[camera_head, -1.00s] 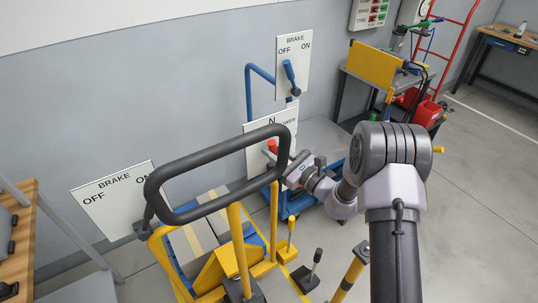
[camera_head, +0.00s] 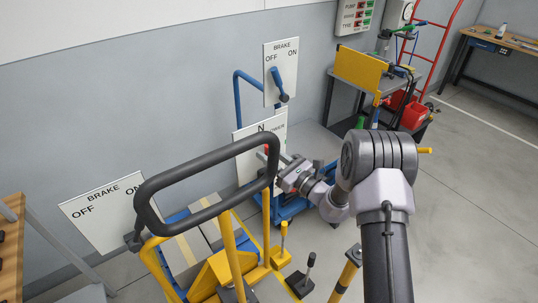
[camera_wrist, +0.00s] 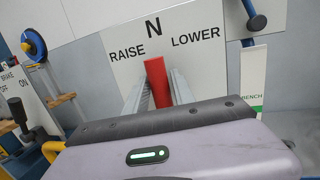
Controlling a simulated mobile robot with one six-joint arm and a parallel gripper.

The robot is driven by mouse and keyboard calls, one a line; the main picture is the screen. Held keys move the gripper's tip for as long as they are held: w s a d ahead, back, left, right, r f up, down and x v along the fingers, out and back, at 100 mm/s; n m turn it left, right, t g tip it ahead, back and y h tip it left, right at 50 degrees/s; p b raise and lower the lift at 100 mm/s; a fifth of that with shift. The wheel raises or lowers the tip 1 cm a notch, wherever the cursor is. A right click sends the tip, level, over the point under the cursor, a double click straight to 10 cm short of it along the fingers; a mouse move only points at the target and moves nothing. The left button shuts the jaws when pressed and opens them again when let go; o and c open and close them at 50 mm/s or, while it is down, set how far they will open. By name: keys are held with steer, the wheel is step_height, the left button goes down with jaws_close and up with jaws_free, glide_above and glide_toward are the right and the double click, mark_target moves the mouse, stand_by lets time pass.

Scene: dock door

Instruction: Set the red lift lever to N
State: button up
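The red lift lever (camera_wrist: 157,82) stands in front of a white plate (camera_wrist: 205,62) marked RAISE, N and LOWER. In the wrist view it points up towards the N, between RAISE on the left and LOWER on the right. My gripper (camera_wrist: 160,90) has one finger on each side of the lever. I cannot tell whether the fingers press on it or stand just clear. In the head view my gripper (camera_head: 274,157) is at the plate, and only a little red of the lever (camera_head: 267,149) shows behind the black handle bar and fingers.
The black handle loop (camera_head: 205,150) of a yellow cart stands in front of the plate. A blue brake lever (camera_head: 279,84) is above, on its own plate. Another BRAKE plate (camera_head: 100,214) is at the left. Open floor (camera_head: 470,210) lies to the right.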

steer(key=shift+o, duration=0.9)
steer(key=p+v, duration=0.3)
steer(key=v, duration=1.4)
steer(key=shift+d, duration=0.2)
steer(key=shift+s+f, duration=0.1)
steer(key=shift+s, duration=0.05)
